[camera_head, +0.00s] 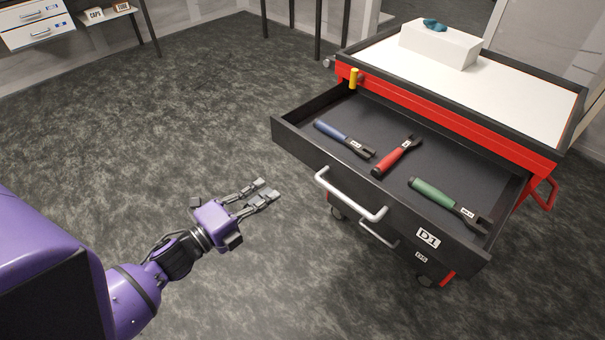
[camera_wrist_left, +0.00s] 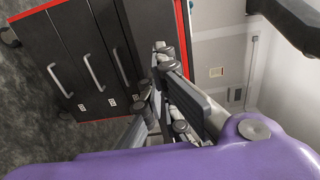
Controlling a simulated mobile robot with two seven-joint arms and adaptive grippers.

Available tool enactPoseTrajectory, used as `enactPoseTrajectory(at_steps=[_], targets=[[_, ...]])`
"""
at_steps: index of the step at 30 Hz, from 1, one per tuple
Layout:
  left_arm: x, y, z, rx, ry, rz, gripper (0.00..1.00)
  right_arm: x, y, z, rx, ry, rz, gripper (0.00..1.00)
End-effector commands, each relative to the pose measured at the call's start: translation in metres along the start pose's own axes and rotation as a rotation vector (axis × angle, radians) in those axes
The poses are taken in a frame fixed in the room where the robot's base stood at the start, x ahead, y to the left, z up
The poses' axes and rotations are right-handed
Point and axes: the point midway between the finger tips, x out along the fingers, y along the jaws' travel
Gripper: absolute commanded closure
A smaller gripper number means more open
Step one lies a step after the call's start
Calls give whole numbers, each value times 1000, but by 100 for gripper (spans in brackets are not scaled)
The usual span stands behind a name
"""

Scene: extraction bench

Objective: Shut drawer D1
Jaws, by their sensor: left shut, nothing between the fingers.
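Drawer D1 (camera_head: 428,238) is pulled well out of the red and black tool cart, with its silver handle (camera_head: 350,194) on its dark front. Inside it lie a blue-handled tool (camera_head: 340,136), a red-handled tool (camera_head: 393,158) and a green-handled tool (camera_head: 440,200). My left gripper (camera_head: 268,192) is shut and empty, in front of the drawer and apart from it, to the left of the handle. Its fingers (camera_wrist_left: 160,65) also show in the left wrist view, beside drawer fronts with handles. My right gripper is not in view.
The cart top (camera_head: 500,75) carries a white box (camera_head: 440,45) with a teal object on it. A second drawer front lies below D1. Open floor (camera_head: 200,110) is left of the cart.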

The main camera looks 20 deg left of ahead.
Motion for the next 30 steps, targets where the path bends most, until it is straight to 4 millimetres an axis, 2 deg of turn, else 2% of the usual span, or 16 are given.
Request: enactPoseTrajectory(at_steps=[5,12,21,25,30], targets=[[15,-2,0,17,2,-6,100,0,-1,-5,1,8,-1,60],[64,-4,0,15,2,-6,100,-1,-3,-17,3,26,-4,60],[120,-2,0,12,0,-4,100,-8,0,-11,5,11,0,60],[134,-2,0,12,0,-3,100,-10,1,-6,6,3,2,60],[140,0,0,12,0,0,100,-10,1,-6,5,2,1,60]])
